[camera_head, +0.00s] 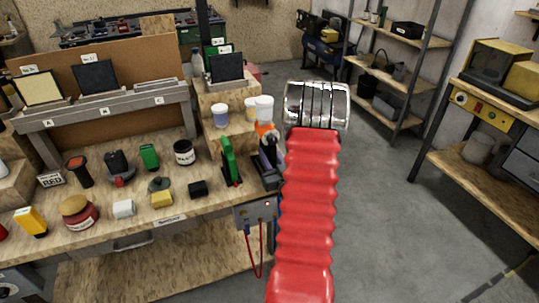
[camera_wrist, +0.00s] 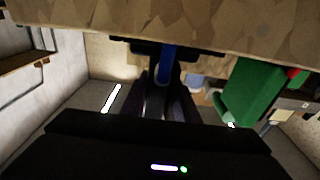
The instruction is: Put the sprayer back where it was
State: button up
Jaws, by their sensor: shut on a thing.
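In the wrist view, my gripper (camera_wrist: 165,98) is shut on a narrow blue part of the sprayer (camera_wrist: 167,66). The rest of the sprayer is mostly hidden there. I cannot tell whether its base touches the bench.
A green tool (camera_head: 229,158) stands close to the left of my gripper and also shows in the wrist view (camera_wrist: 250,92). White-lidded jars (camera_head: 220,116) stand on the step behind. Several small items crowd the bench (camera_head: 190,207) to the left. Open floor (camera_head: 390,200) lies right.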

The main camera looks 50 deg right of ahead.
jog(key=shift+f, duration=0.2)
jog(key=shift+o, duration=1)
jog(key=shift+f, duration=0.2)
jog(key=o, duration=0.5)
jog(key=shift+c, duration=0.2)
jog(key=shift+r, duration=0.1)
jog(key=v, duration=1.2)
